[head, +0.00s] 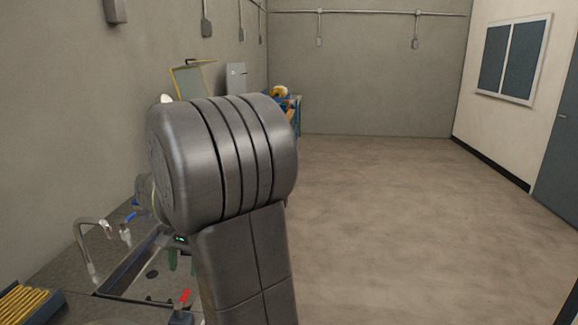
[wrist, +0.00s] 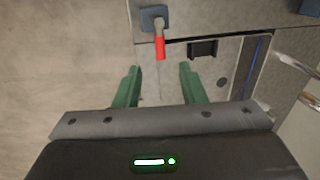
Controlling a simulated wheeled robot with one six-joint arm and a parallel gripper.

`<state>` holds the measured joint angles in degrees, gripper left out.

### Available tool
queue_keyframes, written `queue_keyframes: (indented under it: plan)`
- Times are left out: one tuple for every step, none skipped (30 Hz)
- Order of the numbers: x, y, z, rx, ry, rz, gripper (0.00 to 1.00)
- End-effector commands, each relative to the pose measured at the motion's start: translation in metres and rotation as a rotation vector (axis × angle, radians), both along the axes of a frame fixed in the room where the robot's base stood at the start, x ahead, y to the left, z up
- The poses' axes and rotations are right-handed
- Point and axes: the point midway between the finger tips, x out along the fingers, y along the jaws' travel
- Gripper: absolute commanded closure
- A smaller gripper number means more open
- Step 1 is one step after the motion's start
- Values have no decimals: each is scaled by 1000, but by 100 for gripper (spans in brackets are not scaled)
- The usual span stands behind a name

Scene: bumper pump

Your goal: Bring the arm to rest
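My arm fills the middle of the head view as a large dark grey joint and link. My gripper (wrist: 159,82) shows in the wrist view with two green fingers spread apart and nothing between them. In the head view only a little of the gripper's green shows beside my arm; the rest is hidden. A red-tipped lever (wrist: 160,47) on a blue-grey base lies just beyond the fingertips in the wrist view, apart from them. The same lever (head: 185,296) shows at the lower left of the head view.
A grey worktop (head: 112,226) with a recess and a curved metal tap (head: 84,250) runs along the left wall. A dark tray (head: 32,300) of yellow sticks stands at its near corner. A blue stand (head: 296,112) is farther back. The floor (head: 400,220) to the right is clear.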

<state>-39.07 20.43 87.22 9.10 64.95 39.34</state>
Motion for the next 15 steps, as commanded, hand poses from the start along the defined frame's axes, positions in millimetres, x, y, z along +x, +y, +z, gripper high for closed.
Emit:
queue_keyframes:
  plan:
    - [-1, 2, -12, -3, 4, 1, 63]
    - [0, 3, -18, -3, 4, 1, 63]
    - [0, 5, -26, -3, 4, 1, 63]
    - [0, 6, -31, -3, 4, 1, 63]
    - [-1, 7, -38, -4, 5, 1, 63]
    - [0, 9, -45, -3, 4, 1, 63]
    - [0, 10, -51, -3, 4, 1, 63]
    - [0, 11, -57, -3, 4, 1, 63]
    - [0, 12, -64, -3, 5, 1, 63]
    - [0, 13, -69, -3, 4, 1, 63]
    - [0, 14, -74, -3, 4, 1, 63]
    - [0, 16, -80, -2, 3, 1, 63]
    - [0, 16, -84, -2, 3, 0, 63]
    - [0, 17, -87, -2, 2, -1, 63]
    - [1, 18, -92, -2, 2, -1, 63]
